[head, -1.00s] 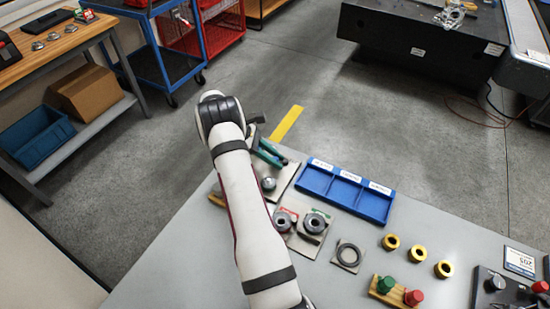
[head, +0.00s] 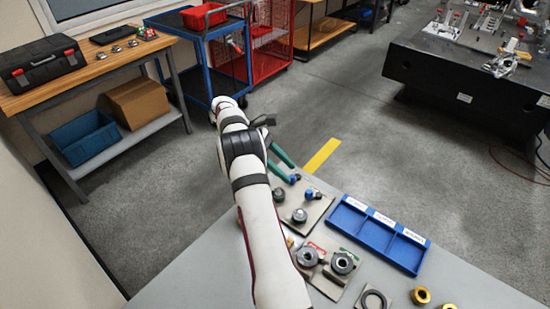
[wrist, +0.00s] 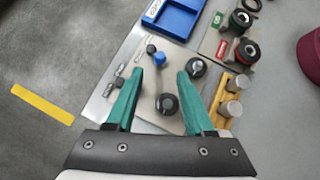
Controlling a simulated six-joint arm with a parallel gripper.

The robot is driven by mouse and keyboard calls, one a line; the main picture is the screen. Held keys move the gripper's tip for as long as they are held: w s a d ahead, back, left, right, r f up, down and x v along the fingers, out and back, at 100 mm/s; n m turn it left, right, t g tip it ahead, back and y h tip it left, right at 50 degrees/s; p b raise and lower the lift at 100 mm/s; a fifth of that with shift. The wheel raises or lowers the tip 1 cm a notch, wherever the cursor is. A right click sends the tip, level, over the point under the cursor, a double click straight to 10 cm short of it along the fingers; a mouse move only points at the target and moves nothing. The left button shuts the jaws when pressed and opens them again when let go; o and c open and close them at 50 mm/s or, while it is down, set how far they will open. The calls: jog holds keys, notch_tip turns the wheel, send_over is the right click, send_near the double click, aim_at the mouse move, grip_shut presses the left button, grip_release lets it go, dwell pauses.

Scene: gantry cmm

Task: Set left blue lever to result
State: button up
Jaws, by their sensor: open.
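A light metal plate (head: 313,209) lies near the far-left corner of the grey bench and carries several knobs. A lever with a small blue knob (head: 295,178) is on it; it also shows in the wrist view (wrist: 160,58), just beyond the fingertips. A small black knob (wrist: 151,48) is beside the blue one. Two round dark knobs, one (wrist: 196,67) and another (wrist: 167,104), stand on the plate. My gripper (wrist: 158,75) has teal fingers, is open and empty, and is over the plate. In the head view my gripper (head: 281,164) is left of the blue knob. Its height above the plate is unclear.
A blue divided tray (head: 385,240) lies right of the plate. Dark round parts (head: 343,262) sit on a neighbouring plate, with a ring (head: 373,300) and brass bushings (head: 420,295) nearby. A yellow floor strip (head: 322,155) is beyond the bench edge. A wooden shelf bench (head: 105,60) stands at left.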

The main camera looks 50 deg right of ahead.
jog(key=v, duration=0.5)
jog(key=shift+r, duration=0.1)
jog(key=w+a+r+m+t, duration=0.1)
jog(key=a+r+m+t, duration=0.15)
jog(key=a+r, duration=0.75)
jog(key=s+a+r+m+t+y, duration=0.1)
jog(key=s+a+r, duration=0.15)
jog(key=a, duration=0.45)
jog(key=s+a+r+m+t+y, duration=0.1)
jog(key=s+a+t, duration=0.15)
jog(key=a, duration=0.45)
jog(key=s+a+f+m+t+y, duration=0.1)
jog(key=s+a+f+m, duration=0.1)
jog(key=s+a, duration=0.5)
jog(key=s+a+f+m+t+y, duration=0.1)
jog(key=s+a+f+m+y, duration=0.1)
jog(key=s+a, duration=0.6)
jog(key=shift+s+a+f+m, duration=0.25)
jog(key=shift+s+f+m, duration=0.3)
jog(key=shift+s+m, duration=0.3)
